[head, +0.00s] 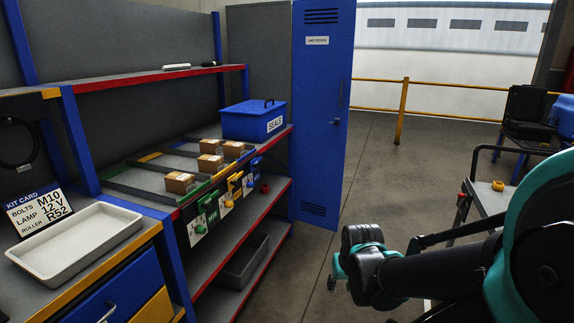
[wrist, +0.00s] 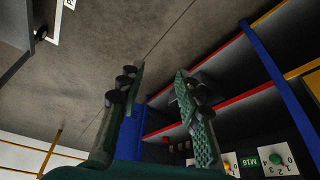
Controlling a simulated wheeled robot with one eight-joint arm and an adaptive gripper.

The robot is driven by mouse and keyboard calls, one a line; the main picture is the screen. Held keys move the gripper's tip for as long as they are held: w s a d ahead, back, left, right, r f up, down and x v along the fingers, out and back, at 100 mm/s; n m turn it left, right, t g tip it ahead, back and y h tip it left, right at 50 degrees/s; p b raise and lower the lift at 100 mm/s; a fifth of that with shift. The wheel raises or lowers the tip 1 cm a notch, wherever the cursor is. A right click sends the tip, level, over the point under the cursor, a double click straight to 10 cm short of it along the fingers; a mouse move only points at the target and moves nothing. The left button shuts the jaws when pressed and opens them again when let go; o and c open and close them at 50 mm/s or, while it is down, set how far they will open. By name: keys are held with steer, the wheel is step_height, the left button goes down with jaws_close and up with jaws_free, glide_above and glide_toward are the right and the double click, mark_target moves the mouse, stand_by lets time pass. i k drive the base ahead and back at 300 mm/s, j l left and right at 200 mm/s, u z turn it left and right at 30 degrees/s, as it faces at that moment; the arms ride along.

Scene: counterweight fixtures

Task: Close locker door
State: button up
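The tall blue locker door (head: 318,150) stands upright at the back, right of the locker's grey panel (head: 262,60). It has vent slots, a small label and a handle (head: 340,100) near its right edge. It appears swung out, but I cannot tell how far. My gripper (head: 335,272) is low in front of the door and to its right, apart from it. In the wrist view my gripper (wrist: 155,88) has its fingers spread with nothing between the tips. A blue upright surface (wrist: 131,125), probably the door, shows beyond and between the fingers.
A shelf rack (head: 255,225) with red edges stands left of the door, holding a blue case (head: 252,122) and several cardboard boxes. A white tray (head: 75,240) lies on the left bench. A yellow railing (head: 402,110) runs behind. A cart (head: 490,198) stands right. Floor before the door is clear.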

mark_target(324, 36)
steer(key=i+j+z, duration=0.1)
steer(key=i, duration=0.4)
steer(key=i+j+z, duration=0.1)
steer(key=i, duration=0.4)
steer(key=i+j+z, duration=0.1)
steer(key=i, duration=0.35)
steer(key=j, duration=0.1)
